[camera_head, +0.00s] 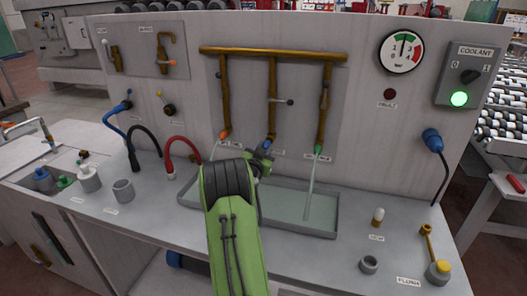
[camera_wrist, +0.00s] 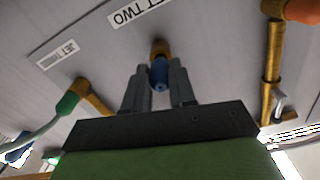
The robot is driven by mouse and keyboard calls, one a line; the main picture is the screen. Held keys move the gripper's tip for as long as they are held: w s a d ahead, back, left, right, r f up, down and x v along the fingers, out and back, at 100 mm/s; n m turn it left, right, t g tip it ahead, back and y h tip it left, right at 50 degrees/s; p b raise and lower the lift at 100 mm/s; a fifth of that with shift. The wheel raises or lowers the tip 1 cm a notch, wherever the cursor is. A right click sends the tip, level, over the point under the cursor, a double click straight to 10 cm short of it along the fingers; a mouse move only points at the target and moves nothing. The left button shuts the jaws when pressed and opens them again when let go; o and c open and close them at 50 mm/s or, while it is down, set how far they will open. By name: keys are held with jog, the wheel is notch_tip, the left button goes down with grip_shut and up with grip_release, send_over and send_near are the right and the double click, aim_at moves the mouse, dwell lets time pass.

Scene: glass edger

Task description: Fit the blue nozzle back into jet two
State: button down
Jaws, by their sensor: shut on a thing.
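The blue nozzle (camera_wrist: 159,73) is between the two fingers of my gripper (camera_wrist: 160,84), which is shut on it. In the wrist view it lines up with the brass end of jet two (camera_wrist: 160,48), below the JET TWO label (camera_wrist: 138,10), and looks touching; how deep it sits cannot be told. In the head view my gripper (camera_head: 263,153) is at the lower end of the middle brass pipe (camera_head: 272,92), with a bit of the blue nozzle (camera_head: 268,144) showing. My arm hides part of the tray below.
The orange nozzle (camera_head: 224,135) on the left and green nozzle (camera_head: 318,149) on the right run water into the grey tray (camera_head: 335,215). The middle pipe's handle (camera_head: 285,101) sticks out sideways. A small bottle (camera_head: 377,217) and ring (camera_head: 369,264) stand at right.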

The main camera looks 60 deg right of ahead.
jog(key=shift+w+d, duration=0.15)
jog(key=shift+d, duration=0.9)
jog(key=c, duration=0.8)
grip_release()
jog(key=shift+c, duration=0.2)
jog(key=shift+a, duration=0.1)
jog(key=s+a+b, duration=0.2)
jog(key=a+b, duration=0.2)
jog(key=a, duration=1.1)
jog(key=shift+s+a+b, duration=0.2)
jog(key=shift+s+b, duration=0.05)
jog(key=shift+b, duration=0.15)
jog(key=shift+r, duration=0.1)
